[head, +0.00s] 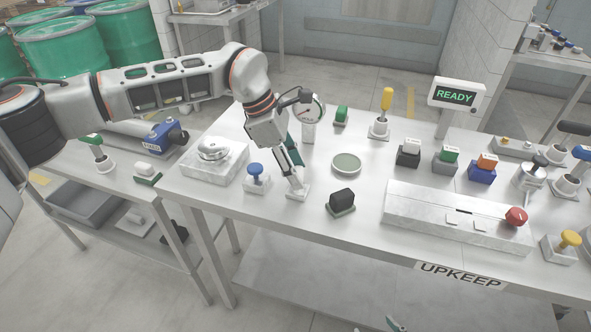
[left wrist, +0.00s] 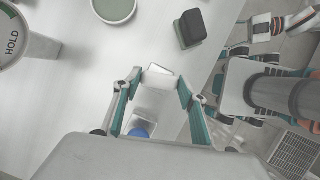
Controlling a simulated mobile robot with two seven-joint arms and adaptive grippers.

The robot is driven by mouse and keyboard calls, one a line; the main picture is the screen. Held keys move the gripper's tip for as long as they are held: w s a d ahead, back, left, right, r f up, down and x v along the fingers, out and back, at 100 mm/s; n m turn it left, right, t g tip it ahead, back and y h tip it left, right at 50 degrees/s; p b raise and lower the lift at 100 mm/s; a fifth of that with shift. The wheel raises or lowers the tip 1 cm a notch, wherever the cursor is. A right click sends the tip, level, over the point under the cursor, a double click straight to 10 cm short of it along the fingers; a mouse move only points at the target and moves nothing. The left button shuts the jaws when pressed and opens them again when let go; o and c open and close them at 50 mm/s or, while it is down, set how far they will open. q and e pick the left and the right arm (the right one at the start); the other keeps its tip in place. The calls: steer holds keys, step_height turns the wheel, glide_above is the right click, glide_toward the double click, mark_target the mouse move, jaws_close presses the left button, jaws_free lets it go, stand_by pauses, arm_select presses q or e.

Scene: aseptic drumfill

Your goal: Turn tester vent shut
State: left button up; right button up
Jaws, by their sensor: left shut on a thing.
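My left gripper (head: 295,183) points down at the near left part of the steel table, its fingers shut on a small white piece (head: 298,193). In the left wrist view, my left fingertips (left wrist: 162,80) close on this white piece (left wrist: 160,69); the fingers hide part of it. I cannot tell whether it is the tester vent or how far it is turned. A round gauge (head: 309,110) stands on a post behind the gripper; its face reads HOLD in the left wrist view (left wrist: 14,42). Only a small teal tip of my right gripper (head: 396,324) shows at the bottom edge.
A blue knob (head: 256,172) stands just left of the gripper, a black block (head: 342,201) to its right, and a round green-grey dish (head: 346,162) behind. A long white housing with a red knob (head: 516,216) lies right. A READY display (head: 456,95) stands behind.

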arm_select(q)
steer(key=shift+w+m+g+b, duration=0.15)
steer(key=shift+m+g+b, duration=0.15)
steer(key=shift+m, duration=1)
steer(key=shift+r+m, duration=0.1)
steer(key=shift+m, duration=0.2)
steer(key=o, duration=1.1)
steer(key=v, duration=1.2)
steer(key=shift+w+d, duration=0.2)
